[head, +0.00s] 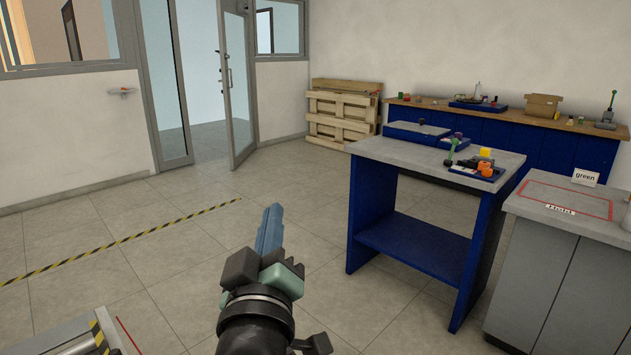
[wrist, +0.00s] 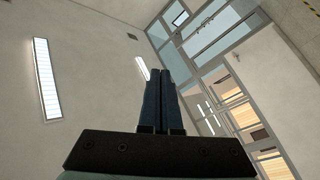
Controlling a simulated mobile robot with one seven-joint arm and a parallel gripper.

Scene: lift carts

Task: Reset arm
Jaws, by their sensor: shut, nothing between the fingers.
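My gripper (head: 271,222) rises from the bottom middle of the head view, with its blue fingers pointing up and away over the open floor. In the wrist view the two dark fingers (wrist: 163,85) lie side by side, shut with nothing between them. The gripper is apart from all tables and objects. The wrist view looks up past the fingers at a wall, ceiling lights and the glass door frames.
A blue table with a grey top (head: 430,152) stands right of my gripper, bearing small coloured parts. A grey cabinet (head: 570,209) with a "green" card (head: 586,177) is at far right. Pallets (head: 342,112) lean at the back wall. A door (head: 236,85) stands open. The middle floor is clear.

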